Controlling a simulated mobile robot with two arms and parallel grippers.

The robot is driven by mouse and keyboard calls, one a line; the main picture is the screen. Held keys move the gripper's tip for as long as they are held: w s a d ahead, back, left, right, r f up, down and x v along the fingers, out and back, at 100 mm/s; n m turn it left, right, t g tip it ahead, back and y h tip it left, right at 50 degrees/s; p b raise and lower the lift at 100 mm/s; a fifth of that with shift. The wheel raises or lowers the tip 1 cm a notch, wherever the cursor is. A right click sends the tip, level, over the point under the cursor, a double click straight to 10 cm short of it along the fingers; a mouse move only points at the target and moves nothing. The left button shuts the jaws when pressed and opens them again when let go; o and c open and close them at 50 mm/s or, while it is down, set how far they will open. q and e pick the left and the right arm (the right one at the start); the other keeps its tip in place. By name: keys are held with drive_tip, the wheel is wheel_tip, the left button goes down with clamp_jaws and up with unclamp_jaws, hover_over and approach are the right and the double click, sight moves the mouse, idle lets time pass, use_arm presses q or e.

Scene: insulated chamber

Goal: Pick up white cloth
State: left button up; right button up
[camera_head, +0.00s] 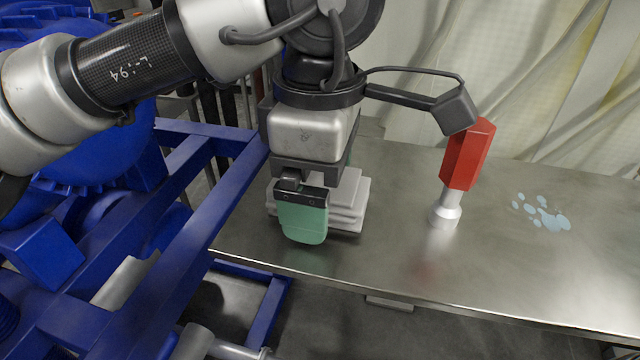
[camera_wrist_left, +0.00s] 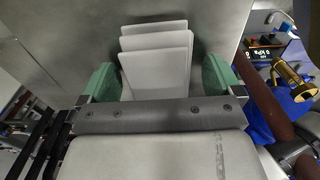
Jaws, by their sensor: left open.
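The white cloth (camera_head: 347,205) is a folded stack lying on the metal table near its left edge. In the left wrist view the cloth (camera_wrist_left: 158,68) shows as several flat layers. My left gripper (camera_head: 303,222) points down over the cloth and hides part of it. In the left wrist view the green fingers of my left gripper (camera_wrist_left: 160,80) are apart, one on each side of the cloth. I cannot tell whether the fingers touch it. My right gripper is not in view.
A red-handled tool (camera_head: 467,155) stands upright on the metal table (camera_head: 390,240), right of the cloth. Pale blue spots of liquid (camera_head: 542,213) lie farther right. A blue metal frame (camera_head: 190,215) stands close on the left. The table's front is bare.

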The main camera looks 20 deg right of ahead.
use_arm(q)
drive_tip(key=c, duration=1)
